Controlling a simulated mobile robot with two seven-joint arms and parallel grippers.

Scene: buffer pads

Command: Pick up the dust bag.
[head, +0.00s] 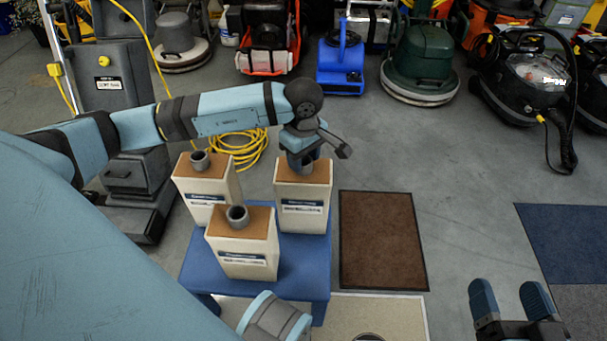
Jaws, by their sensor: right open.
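Three cream box-shaped bags with brown tops and grey round collars stand upright on a small blue table (305,275): a back-left bag (197,212), a front bag (243,262) and a back-right bag (303,213). Their label text is too small to read, so I cannot tell which one is the dust bag. My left gripper (309,158) is at the top of the back-right bag, close to its collar, which it partly hides. I cannot tell whether its fingers grip the collar. My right gripper (510,294) is open and empty at the lower right, well away from the table.
A brown mat (382,240) lies right of the table, and a blue mat (570,240) lies further right. A coiled yellow cable (240,150) is behind the bags. Floor machines, including a green one (421,60) and a blue blower (341,62), line the back.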

